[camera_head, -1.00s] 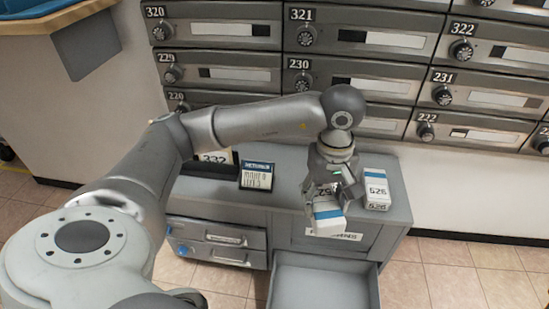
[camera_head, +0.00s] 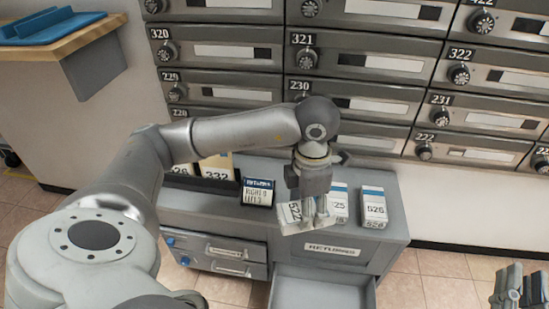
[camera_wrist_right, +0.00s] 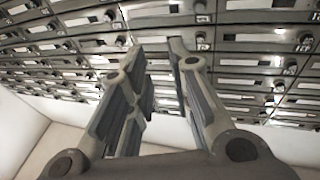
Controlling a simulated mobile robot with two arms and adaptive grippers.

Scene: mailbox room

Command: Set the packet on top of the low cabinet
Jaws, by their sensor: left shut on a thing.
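The low grey cabinet (camera_head: 215,208) stands below the mailboxes. My left gripper (camera_head: 308,222) is shut on a white packet (camera_head: 291,214) with black digits, over the cabinet's front top edge. The gripper's fingers cover part of the packet. I cannot tell whether the packet touches the top. Two similar white packets with blue bands, one marked 525 (camera_head: 340,203) and one marked 526 (camera_head: 374,208), stand on the top just to the right. My right gripper (camera_head: 518,288) is at the lower right edge; in the right wrist view its fingers (camera_wrist_right: 160,50) are apart with nothing between them.
A small dark-framed sign (camera_head: 257,192) and numbered cards (camera_head: 216,168) stand on the cabinet's left part. An open drawer (camera_head: 320,292) sticks out below the "RETURNED" label. Rows of mailboxes (camera_head: 365,61) line the wall. A wooden counter (camera_head: 80,38) juts out upper left.

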